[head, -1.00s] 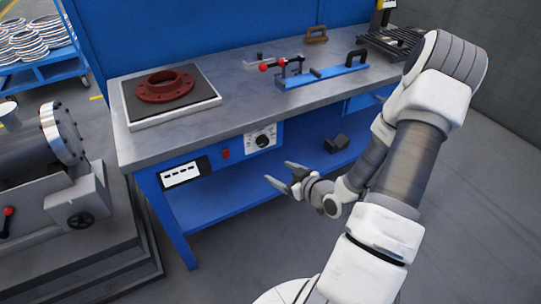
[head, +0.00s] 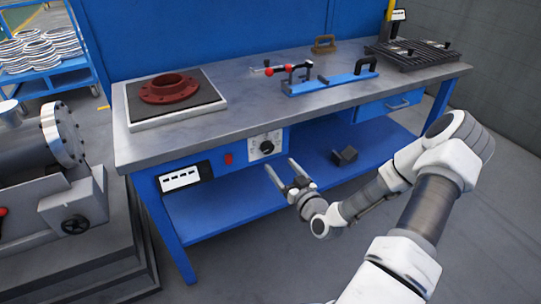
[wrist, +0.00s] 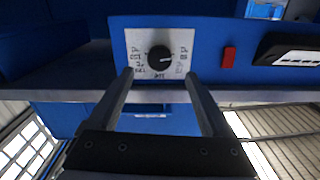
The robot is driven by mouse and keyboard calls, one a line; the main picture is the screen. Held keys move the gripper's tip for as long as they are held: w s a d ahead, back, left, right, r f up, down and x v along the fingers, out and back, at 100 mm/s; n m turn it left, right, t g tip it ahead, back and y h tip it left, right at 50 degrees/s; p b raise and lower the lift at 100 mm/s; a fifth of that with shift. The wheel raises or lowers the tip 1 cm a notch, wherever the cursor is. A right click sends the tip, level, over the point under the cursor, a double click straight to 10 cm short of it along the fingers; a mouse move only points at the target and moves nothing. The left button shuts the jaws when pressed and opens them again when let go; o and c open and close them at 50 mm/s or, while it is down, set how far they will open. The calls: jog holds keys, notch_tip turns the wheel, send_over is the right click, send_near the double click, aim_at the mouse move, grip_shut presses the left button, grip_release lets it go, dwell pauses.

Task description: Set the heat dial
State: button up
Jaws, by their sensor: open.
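The heat dial (head: 267,147) is a round black knob on a pale plate with markings, set in the blue front panel under the bench top. In the wrist view the dial (wrist: 160,58) sits upside-down at the top centre, with a white pointer line toward the picture's right. My gripper (head: 282,168) is open and empty, its two fingers pointing at the panel. In the wrist view my gripper (wrist: 160,80) has its fingertips either side of the picture just below the dial, apart from it as far as I can tell.
A red switch (head: 228,159) and a display with white face (head: 180,179) are left of the dial. The bench top (head: 240,100) overhangs the panel. It carries a red flange (head: 170,95) on a plate and a blue clamp fixture (head: 330,84). A dark block (head: 344,156) lies on the lower shelf.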

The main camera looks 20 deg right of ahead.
aim_at(269, 151)
jog(key=w+b, duration=0.1)
jog(key=w, duration=0.7)
jog(key=shift+a, duration=0.1)
jog(key=shift+c, duration=0.3)
grip_shut()
